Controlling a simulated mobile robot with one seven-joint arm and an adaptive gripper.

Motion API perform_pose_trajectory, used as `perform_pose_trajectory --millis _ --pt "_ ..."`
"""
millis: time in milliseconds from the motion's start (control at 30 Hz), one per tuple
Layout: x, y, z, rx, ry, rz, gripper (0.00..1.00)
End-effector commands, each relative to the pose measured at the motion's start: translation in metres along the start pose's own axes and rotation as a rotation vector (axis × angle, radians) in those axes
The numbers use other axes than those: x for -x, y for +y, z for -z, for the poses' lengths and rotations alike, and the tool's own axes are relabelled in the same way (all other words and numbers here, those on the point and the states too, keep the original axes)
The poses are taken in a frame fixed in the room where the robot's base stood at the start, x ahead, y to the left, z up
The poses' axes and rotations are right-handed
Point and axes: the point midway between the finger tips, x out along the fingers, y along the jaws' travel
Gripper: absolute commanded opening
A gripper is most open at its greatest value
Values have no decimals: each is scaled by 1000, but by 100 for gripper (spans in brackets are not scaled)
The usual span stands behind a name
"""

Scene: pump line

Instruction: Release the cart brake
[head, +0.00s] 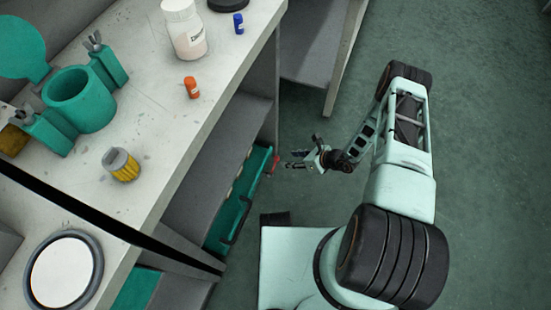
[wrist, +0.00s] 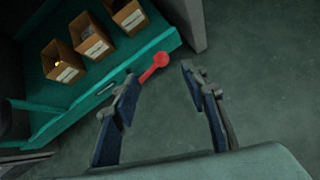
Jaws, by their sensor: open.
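The green cart (head: 230,228) stands low under the bench; its side and top show in the wrist view (wrist: 158,44). A red lever (wrist: 153,67) with a round end sticks out from the cart's edge, and I take it for the brake. It also shows small in the head view (head: 275,163). My gripper (head: 297,160) is open and empty beside the lever. In the wrist view the lever lies just beyond the left finger, and the gap between my fingertips (wrist: 160,75) has the lever's end near its left side. I cannot tell whether they touch.
Several labelled cardboard boxes (wrist: 90,37) sit on the cart. The bench (head: 150,135) above holds a white bottle (head: 186,32), an orange vial (head: 191,88), a yellow-ribbed cap (head: 121,165) and a teal pump-like device (head: 79,100). Green floor (head: 490,150) is clear to the right.

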Motion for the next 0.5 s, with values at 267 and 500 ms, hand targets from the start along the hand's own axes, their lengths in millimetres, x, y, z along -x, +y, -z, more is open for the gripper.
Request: perform_pose_trajectory --millis 267,500 --pt "-48 1 4 5 2 -3 40" --pt "-88 0 2 6 1 -3 40"
